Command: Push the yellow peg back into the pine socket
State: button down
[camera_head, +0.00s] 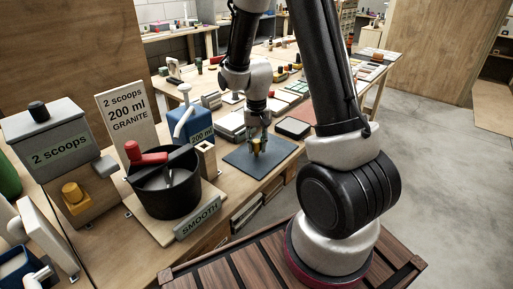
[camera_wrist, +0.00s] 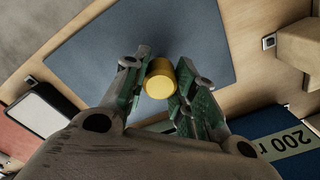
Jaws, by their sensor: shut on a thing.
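The yellow peg (camera_head: 257,146) is a short cylinder between the fingers of my gripper (camera_head: 258,141). In the wrist view the yellow peg (camera_wrist: 160,79) shows its round end toward the camera, with a green-padded finger on each side. My gripper is shut on it, over the dark blue mat (camera_head: 240,159). I cannot tell whether the peg touches the mat. The pine socket (camera_head: 207,161) seems to be the upright square wooden block with a dark opening, left of the mat. A wooden block at the right edge of the wrist view (camera_wrist: 302,52) is probably the same socket, partly cut off.
A black pot (camera_head: 166,190) with a red-knobbed crank stands left of the socket. A blue "200 ml" dispenser (camera_head: 194,126) stands behind the socket. The mat around the peg is clear.

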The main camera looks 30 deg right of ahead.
aim_at(256, 140)
jog(key=shift+r, duration=0.25)
jog(key=shift+r, duration=0.75)
jog(key=shift+r, duration=2.5)
